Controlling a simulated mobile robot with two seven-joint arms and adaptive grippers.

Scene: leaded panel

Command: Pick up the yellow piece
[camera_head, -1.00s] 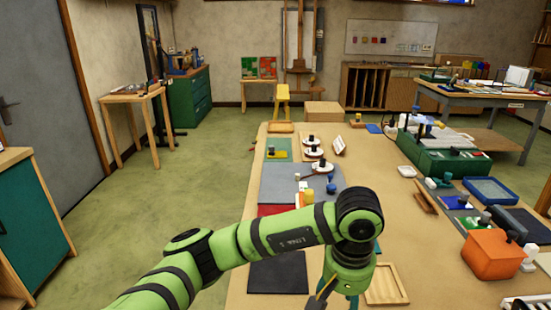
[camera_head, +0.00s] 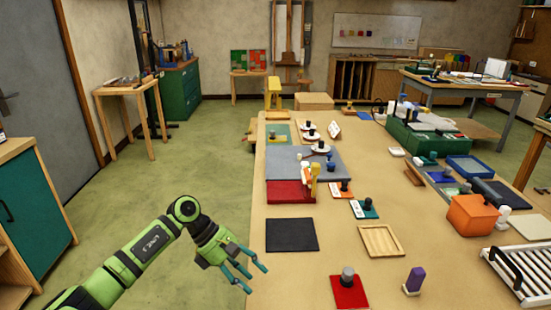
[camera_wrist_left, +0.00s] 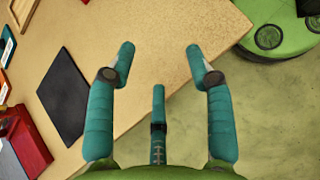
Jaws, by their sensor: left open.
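A yellow upright piece (camera_head: 315,180) stands at the right edge of the red mat (camera_head: 290,192), close to white and orange pieces (camera_head: 304,172). A smaller yellow piece (camera_head: 279,136) is on the green mat farther back; I cannot tell which one the task means.
A black mat (camera_head: 292,235) lies nearest my gripper, with a wooden tray (camera_head: 380,241) to its right. A red tile with a grey knob (camera_head: 349,292) and a purple piece (camera_head: 415,279) stand in front. An orange box (camera_head: 472,214) and white rack (camera_head: 522,270) are at right.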

